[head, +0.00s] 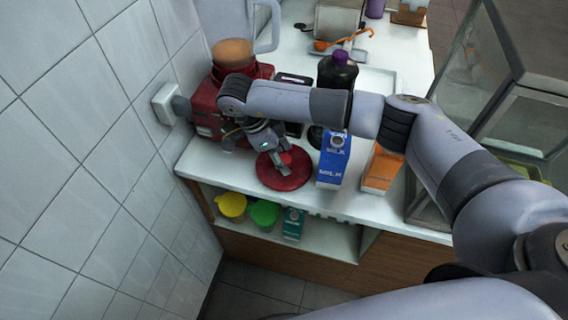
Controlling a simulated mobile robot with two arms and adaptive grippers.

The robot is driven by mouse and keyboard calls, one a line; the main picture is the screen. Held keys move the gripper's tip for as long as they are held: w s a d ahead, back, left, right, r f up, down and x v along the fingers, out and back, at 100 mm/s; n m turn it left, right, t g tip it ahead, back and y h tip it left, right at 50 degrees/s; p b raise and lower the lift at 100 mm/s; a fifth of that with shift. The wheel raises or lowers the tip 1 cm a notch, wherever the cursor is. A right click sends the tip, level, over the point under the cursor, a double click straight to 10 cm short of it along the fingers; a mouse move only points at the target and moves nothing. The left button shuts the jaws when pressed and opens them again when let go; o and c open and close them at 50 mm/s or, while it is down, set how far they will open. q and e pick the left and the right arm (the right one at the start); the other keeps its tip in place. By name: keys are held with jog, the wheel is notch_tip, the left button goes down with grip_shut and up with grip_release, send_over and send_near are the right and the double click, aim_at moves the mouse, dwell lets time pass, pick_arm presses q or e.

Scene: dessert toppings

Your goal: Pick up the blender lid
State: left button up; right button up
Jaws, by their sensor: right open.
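The blender lid (282,182) is a round red disc lying flat on the white counter, near its front edge. My right gripper (281,160) is open and points down over the middle of the lid. Its fingers hide part of the lid's centre, and I cannot tell whether they touch it. The red blender base (205,108) stands behind, against the tiled wall, with brown contents showing at its top. My right arm hides part of it. My left gripper is not in view.
A blue milk carton (333,163) stands close to the lid's right, with an orange carton (381,170) beyond it. A dark bottle with a purple cap (341,57) is behind my arm. A glass case (470,90) stands at right. Yellow and green bowls (264,213) sit on the shelf below.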

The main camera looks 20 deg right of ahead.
jog(key=c, duration=1.3)
jog(key=shift+o, duration=0.2)
jog(key=shift+r, duration=0.1)
